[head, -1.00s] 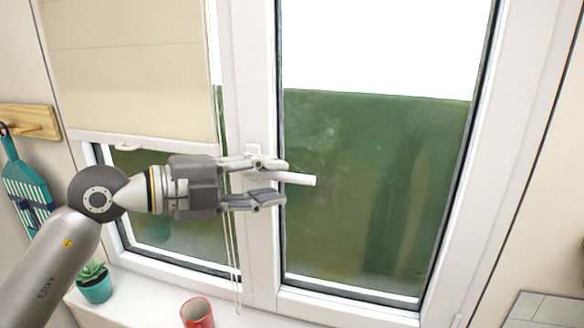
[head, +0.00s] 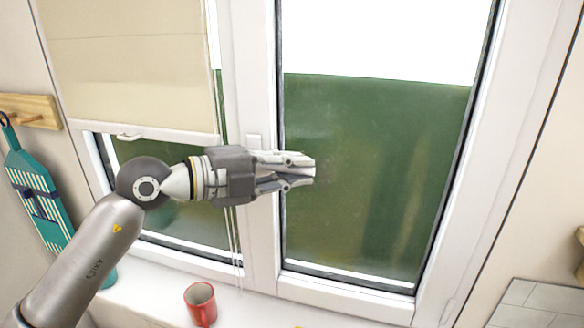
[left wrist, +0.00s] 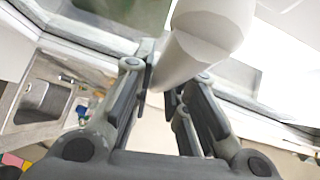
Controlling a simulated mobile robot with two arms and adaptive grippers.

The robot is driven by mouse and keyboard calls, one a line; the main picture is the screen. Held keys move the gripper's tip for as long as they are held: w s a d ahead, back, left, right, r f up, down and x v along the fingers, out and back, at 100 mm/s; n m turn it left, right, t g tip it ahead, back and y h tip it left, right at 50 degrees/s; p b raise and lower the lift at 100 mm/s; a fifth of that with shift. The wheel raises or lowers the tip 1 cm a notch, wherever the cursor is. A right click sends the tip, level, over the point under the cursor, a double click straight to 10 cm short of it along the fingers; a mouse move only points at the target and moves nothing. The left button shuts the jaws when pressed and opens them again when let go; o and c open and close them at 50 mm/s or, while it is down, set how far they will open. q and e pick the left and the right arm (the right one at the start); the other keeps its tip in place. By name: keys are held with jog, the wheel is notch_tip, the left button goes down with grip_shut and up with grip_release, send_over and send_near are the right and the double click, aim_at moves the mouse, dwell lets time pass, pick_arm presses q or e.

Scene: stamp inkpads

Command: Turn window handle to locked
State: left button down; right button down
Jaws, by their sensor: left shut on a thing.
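The white window handle (left wrist: 205,35) shows large in the left wrist view, passing between my left gripper's fingers. In the head view most of it is hidden by the gripper; its base plate (head: 254,141) shows on the white middle frame. The handle looks about horizontal, reaching right. My left gripper (head: 312,171) is shut on the handle, with its fingers pointing right across the frame and glass. The gripper also shows in the left wrist view (left wrist: 160,85). My right gripper is not in view.
A beige blind (head: 130,65) covers the upper left pane. A cord hangs beside the middle frame. A red mug (head: 200,306) stands on the sill. A teal slotted tool (head: 38,195) hangs from a wooden rack (head: 30,110).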

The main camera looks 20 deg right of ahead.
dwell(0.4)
pick_arm(q)
jog(key=shift+w+f+m+y, duration=0.1)
jog(key=shift+f+m+y, duration=0.5)
jog(key=shift+y, duration=0.1)
jog(key=shift+w+a+f+m+t+y+b, duration=0.1)
jog(key=shift+a+f+m+t+y+b, duration=0.1)
jog(key=shift+f+m+y+b, duration=0.3)
jog(key=shift+w+a+f+m+t+y+b, duration=0.2)
jog(key=shift+a+f+m+y+b, duration=0.1)
jog(key=shift+f+y+b, duration=0.4)
jog(key=shift+w+a+f+m+t+y+b, duration=0.1)
jog(key=shift+a+f+m+t+y+b, duration=0.1)
jog(key=shift+f+m+y+b, duration=0.3)
jog(key=shift+f, duration=0.1)
